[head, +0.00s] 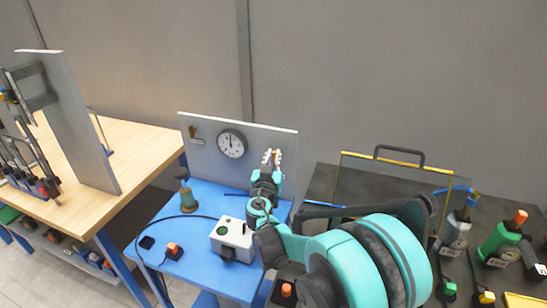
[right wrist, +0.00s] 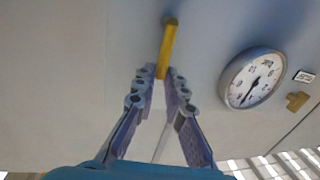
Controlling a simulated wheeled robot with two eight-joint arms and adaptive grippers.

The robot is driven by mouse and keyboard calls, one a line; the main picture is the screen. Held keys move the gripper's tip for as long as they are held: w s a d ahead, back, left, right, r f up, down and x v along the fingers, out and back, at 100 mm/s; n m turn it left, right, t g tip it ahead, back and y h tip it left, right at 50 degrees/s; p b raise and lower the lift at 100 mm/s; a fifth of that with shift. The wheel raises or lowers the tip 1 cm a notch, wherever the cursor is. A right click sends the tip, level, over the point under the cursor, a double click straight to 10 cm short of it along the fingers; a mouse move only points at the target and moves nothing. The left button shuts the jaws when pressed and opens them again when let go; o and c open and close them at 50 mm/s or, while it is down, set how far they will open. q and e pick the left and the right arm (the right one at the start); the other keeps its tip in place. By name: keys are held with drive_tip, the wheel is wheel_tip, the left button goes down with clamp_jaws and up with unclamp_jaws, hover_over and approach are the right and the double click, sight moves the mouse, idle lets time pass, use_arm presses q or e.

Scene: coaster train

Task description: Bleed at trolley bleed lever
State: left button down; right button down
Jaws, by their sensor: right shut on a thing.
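The blue trolley (head: 203,200) has an upright grey back panel (head: 275,137) with a round white gauge (head: 231,143). My right gripper (head: 271,158) is at this panel, to the right of the gauge. In the right wrist view its fingers (right wrist: 157,78) are closed around the lower end of a yellow lever (right wrist: 167,48) that stands out from the panel. The gauge (right wrist: 253,78) also shows there, with its needle visible. In the head view the gripper hides the lever. A small brown handle (head: 197,141) sits left of the gauge. My left gripper is out of view.
On the trolley stand a bell-shaped object (head: 187,195), a white box (head: 232,238) and a red-button box (head: 173,250) with a black cable. A wooden bench (head: 140,150) is at left. A dark bench (head: 320,185) at right holds a green bottle (head: 497,243).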

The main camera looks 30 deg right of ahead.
drive_tip(key=w+a+n, duration=0.1)
drive_tip(key=n, duration=0.1)
drive_tip(key=w+f+n+g+p, duration=0.1)
drive_tip(key=n, duration=0.2)
drive_tip(key=w+a+n, duration=0.1)
drive_tip(key=n, duration=0.1)
drive_tip(key=shift+a+f+n+g+p, duration=0.15)
drive_tip(key=shift+a+n+g+p, duration=0.2)
drive_tip(key=shift+n+g, duration=0.05)
drive_tip(key=shift+w+a+f+n+g, duration=0.15)
drive_tip(key=shift+w+a+f+n, duration=0.1)
drive_tip(key=shift+n, duration=0.35)
drive_tip(key=shift+w+a+f+n+g, duration=0.15)
drive_tip(key=shift+f+n, duration=0.1)
drive_tip(key=shift+n, duration=0.35)
drive_tip(key=shift+w+a+f+n+g, duration=0.2)
drive_tip(key=shift+f+n+g, duration=0.3)
drive_tip(key=shift+n, duration=0.5)
drive_tip(key=shift+w+f+n+h+b, duration=0.1)
drive_tip(key=shift+f+n+h+b, duration=0.3)
drive_tip(key=shift+n, duration=0.45)
drive_tip(key=shift+w+f+n+h+b, duration=0.1)
drive_tip(key=shift+f+n+b, duration=0.05)
drive_tip(key=shift+f+n, duration=0.6)
drive_tip(key=shift+r+g, duration=0.1)
drive_tip(key=shift+g, duration=0.2)
drive_tip(key=c, duration=1.6)
unclamp_jaws()
